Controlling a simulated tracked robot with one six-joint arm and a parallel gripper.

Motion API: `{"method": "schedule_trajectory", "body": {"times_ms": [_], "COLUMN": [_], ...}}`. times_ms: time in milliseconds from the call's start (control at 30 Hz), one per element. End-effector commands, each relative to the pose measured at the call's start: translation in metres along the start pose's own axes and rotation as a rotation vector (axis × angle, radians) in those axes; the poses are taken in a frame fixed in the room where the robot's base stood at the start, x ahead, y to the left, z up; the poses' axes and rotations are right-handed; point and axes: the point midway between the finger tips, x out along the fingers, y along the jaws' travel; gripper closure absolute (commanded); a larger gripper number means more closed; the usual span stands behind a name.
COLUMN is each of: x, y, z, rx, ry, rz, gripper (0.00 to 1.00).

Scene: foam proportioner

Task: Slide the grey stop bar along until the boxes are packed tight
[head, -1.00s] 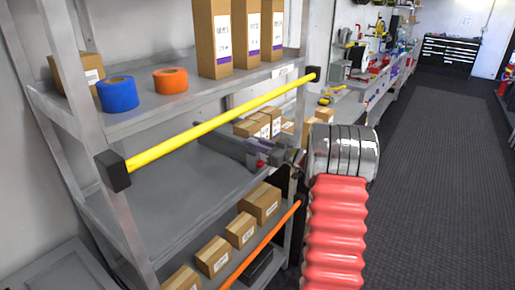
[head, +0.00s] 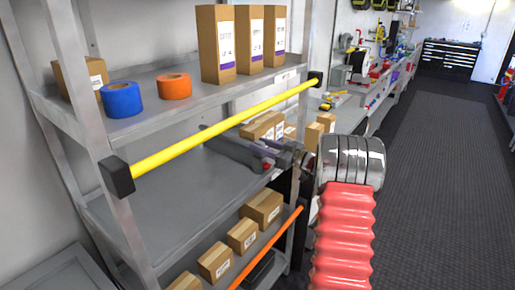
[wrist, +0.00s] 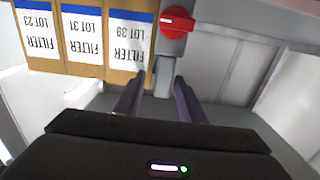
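The grey stop bar (head: 232,149) lies across the middle shelf (head: 150,205), behind the yellow rail. It carries a red knob, which shows in the wrist view (wrist: 177,22). Several cardboard filter boxes (head: 265,127) stand on the far side of the bar; in the wrist view three labelled ones (wrist: 82,45) stand side by side at the left, the nearest close against the bar's left side. My gripper (wrist: 158,88) is open, with its two dark purple fingers either side of the bar's grey end. Whether either finger touches the bar is unclear.
The yellow rail (head: 220,128) crosses the shelf front above my gripper. An orange rail (head: 265,247) fronts the lower shelf with its boxes (head: 242,236). Blue tape (head: 122,99), orange tape (head: 174,87) and tall boxes (head: 248,42) stand above. Free floor (head: 420,190) lies right.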

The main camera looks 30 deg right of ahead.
Motion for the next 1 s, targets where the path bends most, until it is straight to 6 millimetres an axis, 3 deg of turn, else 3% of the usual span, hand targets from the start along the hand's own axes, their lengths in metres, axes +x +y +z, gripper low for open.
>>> {"method": "schedule_trajectory", "body": {"times_ms": [267, 467, 1000], "x": [0.001, -0.011, -0.101], "y": [-0.002, -0.001, -0.002], "z": [0.0, -0.001, 0.001], "rx": [0.0, 0.0, 0.0], "ry": [0.001, 0.001, 0.0], "rz": [-0.004, -0.003, -0.001], "gripper": [0.62, 0.62, 0.62]}}
